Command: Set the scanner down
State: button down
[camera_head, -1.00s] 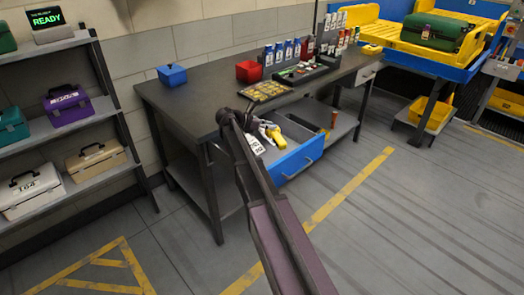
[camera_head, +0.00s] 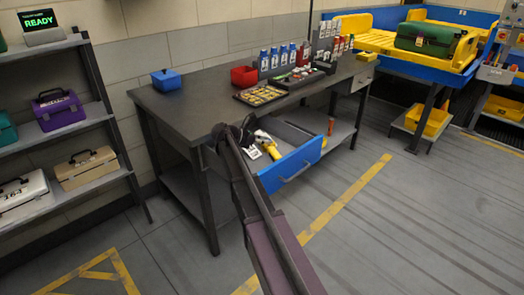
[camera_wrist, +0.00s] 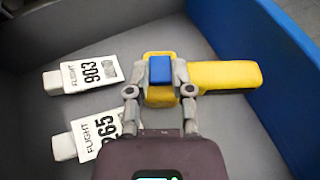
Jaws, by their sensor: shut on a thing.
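The scanner, yellow with a blue block on top, shows in the wrist view (camera_wrist: 225,76) and in the head view (camera_head: 271,150). My gripper (camera_wrist: 160,92) has one finger on each side of it by the blue block and is shut on it. The scanner is at the open blue-fronted drawer (camera_head: 292,166) of the workbench, over the grey drawer floor (camera_wrist: 235,130). Whether its underside touches the floor is hidden. My arm covers part of the drawer in the head view.
Two white flight tags, 903 (camera_wrist: 91,73) and 265 (camera_wrist: 97,134), lie left of the scanner in the drawer. The blue drawer front (camera_wrist: 245,50) rises at the right. The workbench top (camera_head: 200,100) holds a blue box (camera_head: 168,78) and a red bin (camera_head: 244,76).

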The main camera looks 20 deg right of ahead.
aim_at(262, 149)
jog(key=shift+f+b, duration=1.9)
jog(key=shift+f+b, duration=0.5)
jog(key=shift+b, duration=0.1)
jog(key=c, duration=0.5)
grip_release()
jog(key=shift+s, duration=0.1)
jog(key=shift+r, duration=0.1)
